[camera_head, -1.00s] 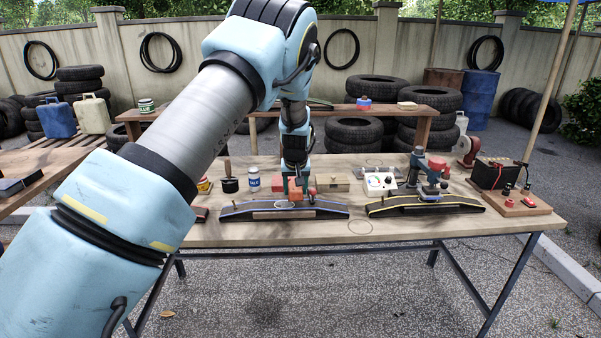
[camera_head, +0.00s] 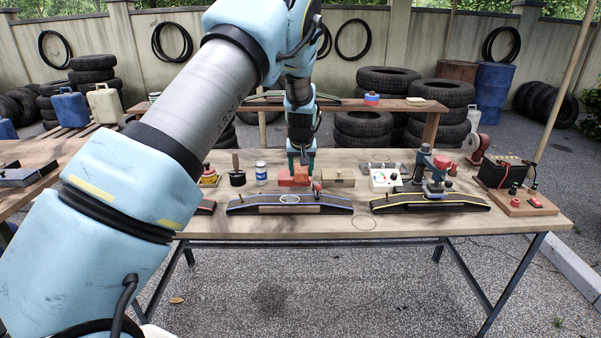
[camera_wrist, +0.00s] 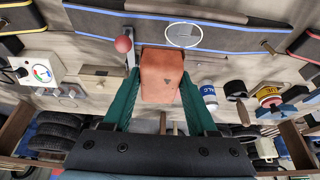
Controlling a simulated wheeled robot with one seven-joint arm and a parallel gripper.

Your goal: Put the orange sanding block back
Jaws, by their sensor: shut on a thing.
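My gripper (camera_head: 301,168) is shut on the orange sanding block (camera_head: 294,178). In the wrist view the block (camera_wrist: 162,72) sits between the two green fingers of my gripper (camera_wrist: 160,78). A long black sanding board with a blue stripe (camera_head: 245,207) lies along the table's front. In the head view the block appears just behind this board; I cannot tell how high it is. A white oval outline (camera_head: 289,199) on the board is bare. The oval (camera_wrist: 184,35) also shows in the wrist view, just past the block.
A red-knobbed post (camera_wrist: 123,45) stands close beside the block. A wooden block (camera_head: 338,178), a white meter box (camera_head: 384,180) and a yellow-striped board (camera_head: 430,203) are to the right. A blue-and-white jar (camera_head: 261,172) and a black pot (camera_head: 237,178) are left.

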